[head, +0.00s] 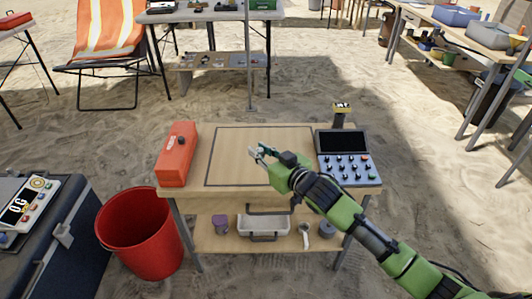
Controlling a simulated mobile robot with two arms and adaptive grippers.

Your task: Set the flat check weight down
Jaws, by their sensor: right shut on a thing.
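My right gripper (261,152) reaches in from the lower right over the table (310,192), above the dark-outlined rectangle (228,168) on its top. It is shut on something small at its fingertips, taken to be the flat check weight. The fingers and the small size hide its shape, and I cannot tell whether it touches the tabletop. My left gripper is not in view.
A red case (176,160) stands left of the outlined rectangle, and a keypad console (344,156) stands right. The lower shelf holds a white tray (264,225) and small items. A red bucket (143,235) stands left of the table. The rectangle's left half is clear.

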